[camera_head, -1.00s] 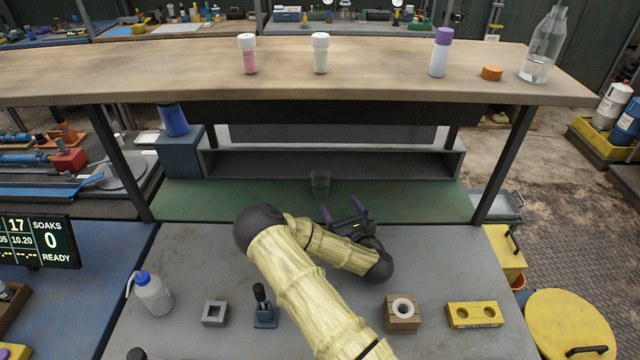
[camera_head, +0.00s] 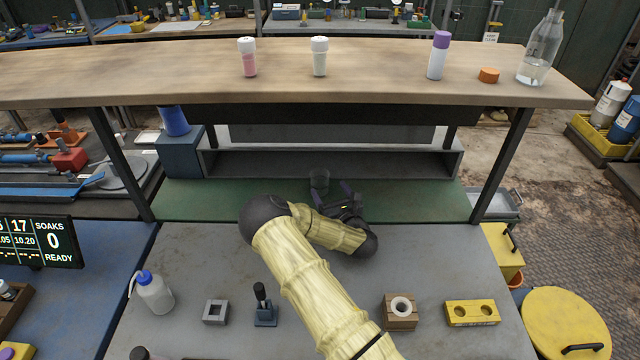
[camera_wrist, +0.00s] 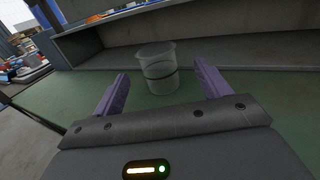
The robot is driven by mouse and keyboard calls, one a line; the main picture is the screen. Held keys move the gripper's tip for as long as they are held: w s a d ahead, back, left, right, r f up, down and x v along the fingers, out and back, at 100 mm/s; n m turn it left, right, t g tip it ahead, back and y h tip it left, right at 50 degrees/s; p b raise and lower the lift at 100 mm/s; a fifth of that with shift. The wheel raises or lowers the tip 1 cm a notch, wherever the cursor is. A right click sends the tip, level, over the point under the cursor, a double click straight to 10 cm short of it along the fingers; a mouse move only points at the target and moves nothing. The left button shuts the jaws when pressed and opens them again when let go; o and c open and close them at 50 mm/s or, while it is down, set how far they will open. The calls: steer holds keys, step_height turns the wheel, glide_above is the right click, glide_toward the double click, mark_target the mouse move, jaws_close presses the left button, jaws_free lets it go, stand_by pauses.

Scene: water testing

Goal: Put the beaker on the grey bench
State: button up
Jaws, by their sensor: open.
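The beaker (camera_head: 319,180) is a small clear cup standing upright on the green mat (camera_head: 250,203) under the raised shelf. In the wrist view the beaker (camera_wrist: 158,68) stands just beyond and between the purple fingertips. My gripper (camera_head: 333,190) is open and empty, its two purple fingers (camera_wrist: 160,92) spread on either side of the space in front of the beaker. I see no contact with it. The grey bench (camera_head: 200,265) is the flat surface in front of the green strip, below my arm.
A wooden shelf (camera_head: 180,65) with bottles overhangs the green area, on dark legs. A grey open box (camera_head: 330,165) stands behind the beaker. A wash bottle (camera_head: 152,292), a grey square holder (camera_head: 215,312), a wooden block (camera_head: 400,312) and a yellow block (camera_head: 470,313) sit on the bench.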

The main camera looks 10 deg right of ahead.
mark_target(323, 184)
steer(key=shift+w+a+f+p, duration=0.1)
steer(key=shift+w+a+p, duration=0.15)
steer(key=shift+w, duration=0.6)
steer(key=shift+w+a+f+p, duration=0.1)
steer(key=shift+w+a+p, duration=0.1)
steer(key=shift+w, duration=0.6)
steer(key=shift+w+a+f+p, duration=0.1)
steer(key=shift+w+a+p, duration=0.15)
steer(key=shift+w, duration=0.6)
steer(key=shift+c, duration=0.3)
steer(key=shift+a, duration=0.1)
steer(key=c, duration=1.1)
steer(key=shift+r, duration=0.1)
step_height(323, 184, up, 10)
steer(key=b, duration=0.1)
